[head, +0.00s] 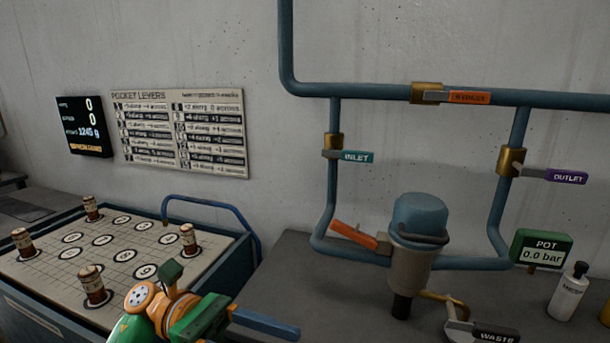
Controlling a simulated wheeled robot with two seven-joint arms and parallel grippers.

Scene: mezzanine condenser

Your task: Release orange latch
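The orange latch (353,235) is a flat orange lever on the left side of the pot (413,245), a grey-beige cylinder with a blue domed cap. The latch slants up and left from the pot. My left gripper (272,325) is at the bottom of the head view, below and left of the latch and apart from it. Blue finger parts point right; the gap between the fingers cannot be made out. I see nothing held in it. My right gripper is not in view.
Blue pipes with teal inlet (357,156), orange upper (469,97) and purple outlet (566,176) levers surround the pot. A waste lever (485,333), pressure display (541,249) and white bottle (568,292) stand right. A board with bottles (140,245) is left. Grey bench (300,285) is clear left of the pot.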

